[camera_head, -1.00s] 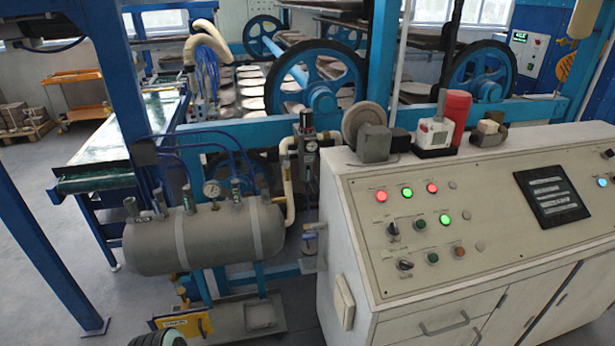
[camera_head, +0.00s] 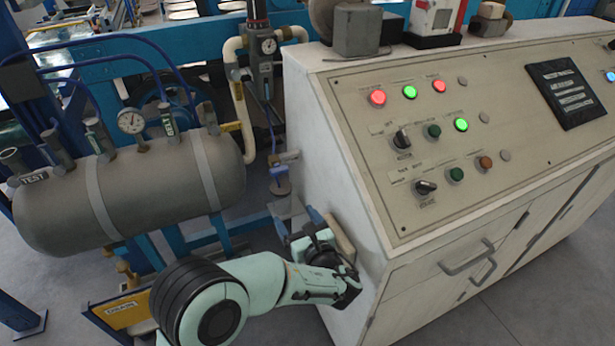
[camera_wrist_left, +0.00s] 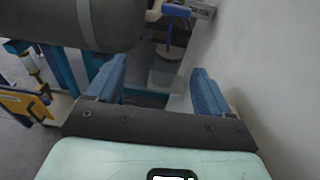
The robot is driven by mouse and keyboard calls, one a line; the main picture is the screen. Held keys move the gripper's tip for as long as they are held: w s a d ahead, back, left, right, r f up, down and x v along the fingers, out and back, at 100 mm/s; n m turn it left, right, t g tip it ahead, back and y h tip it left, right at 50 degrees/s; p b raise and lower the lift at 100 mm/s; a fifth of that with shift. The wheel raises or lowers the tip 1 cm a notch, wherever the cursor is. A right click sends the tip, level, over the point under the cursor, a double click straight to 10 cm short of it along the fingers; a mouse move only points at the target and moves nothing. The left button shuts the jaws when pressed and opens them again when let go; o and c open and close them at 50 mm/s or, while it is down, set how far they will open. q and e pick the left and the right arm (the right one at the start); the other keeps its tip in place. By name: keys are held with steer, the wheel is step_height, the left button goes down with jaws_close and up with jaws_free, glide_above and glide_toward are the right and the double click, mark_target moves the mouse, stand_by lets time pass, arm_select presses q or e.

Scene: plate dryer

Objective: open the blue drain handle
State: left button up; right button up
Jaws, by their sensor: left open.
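The blue drain handle (camera_wrist_left: 176,11) shows at the top of the left wrist view, as a small T shape on a blue stem above a round grey cup. In the head view the blue drain handle (camera_head: 278,171) is small, between the grey tank and the console's left side. My left gripper (camera_head: 302,220) is below and nearer than the handle, close to the console wall. In the left wrist view my left gripper (camera_wrist_left: 158,72) has its two blue fingers apart with nothing between them. The handle lies beyond the fingertips, untouched. My right gripper is not seen.
The white console (camera_head: 335,170) rises close on the right of the gripper. The grey tank (camera_head: 150,190) with its gauge and valves is to the left. A yellow tag (camera_head: 122,311) sits low at the left. Hoses and a pipe run behind the handle.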

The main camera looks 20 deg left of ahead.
mark_target(281, 172)
arm_select(q)
steer(key=shift+t+y, duration=0.4)
steer(key=shift+t, duration=0.2)
steer(key=w+a+r+b, duration=0.1)
steer(key=w+a, duration=0.1)
steer(key=w, duration=0.1)
steer(key=w+a+r+b, duration=0.1)
steer(key=w+a, duration=0.2)
steer(key=w+a+r+b, duration=0.1)
steer(key=w+a, duration=0.2)
steer(key=shift+a+r, duration=0.1)
steer(key=shift+w+a, duration=0.5)
steer(key=shift+a, duration=0.05)
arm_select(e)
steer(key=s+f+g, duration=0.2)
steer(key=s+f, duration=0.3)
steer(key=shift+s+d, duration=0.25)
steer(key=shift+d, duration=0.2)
arm_select(q)
steer(key=c, duration=1)
